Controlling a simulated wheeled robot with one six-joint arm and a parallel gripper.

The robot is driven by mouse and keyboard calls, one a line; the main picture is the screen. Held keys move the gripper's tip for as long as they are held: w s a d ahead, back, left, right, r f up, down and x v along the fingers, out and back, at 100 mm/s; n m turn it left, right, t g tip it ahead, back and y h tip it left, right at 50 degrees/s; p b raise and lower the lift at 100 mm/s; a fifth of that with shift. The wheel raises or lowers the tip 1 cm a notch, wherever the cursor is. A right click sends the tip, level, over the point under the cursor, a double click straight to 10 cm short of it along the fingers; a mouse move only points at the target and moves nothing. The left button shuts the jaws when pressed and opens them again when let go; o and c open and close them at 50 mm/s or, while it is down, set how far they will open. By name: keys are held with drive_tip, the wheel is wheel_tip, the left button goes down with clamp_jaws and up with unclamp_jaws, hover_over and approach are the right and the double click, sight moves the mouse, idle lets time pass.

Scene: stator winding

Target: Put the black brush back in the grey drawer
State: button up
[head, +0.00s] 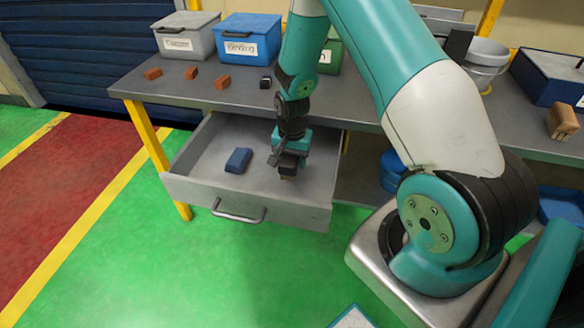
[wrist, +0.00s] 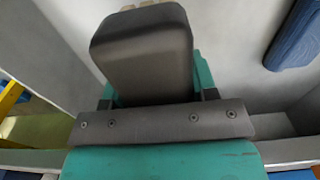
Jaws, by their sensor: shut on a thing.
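The black brush (wrist: 142,55) is a dark block with pale bristles, gripped at the bottom of my wrist view with its bristles at the top edge. In the head view the brush (head: 288,165) hangs bristles down, inside the outline of the open grey drawer (head: 285,213). My gripper (head: 290,146) is shut on it, towards the drawer's right side. I cannot tell whether the bristles touch the drawer floor. A blue block (head: 238,160) lies in the drawer to the left of the brush.
The drawer is pulled out below the grey workbench (head: 215,97). On the bench are several small brown blocks (head: 190,72), a dark block (head: 265,82), a grey bin (head: 187,35) and a blue bin (head: 246,40). A tan brush-like block (head: 562,120) sits at the right.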

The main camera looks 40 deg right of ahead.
drive_tip(key=shift+f, duration=1.8)
drive_tip(key=shift+f, duration=0.1)
drive_tip(key=shift+f, duration=0.15)
drive_tip(key=o, duration=1.2)
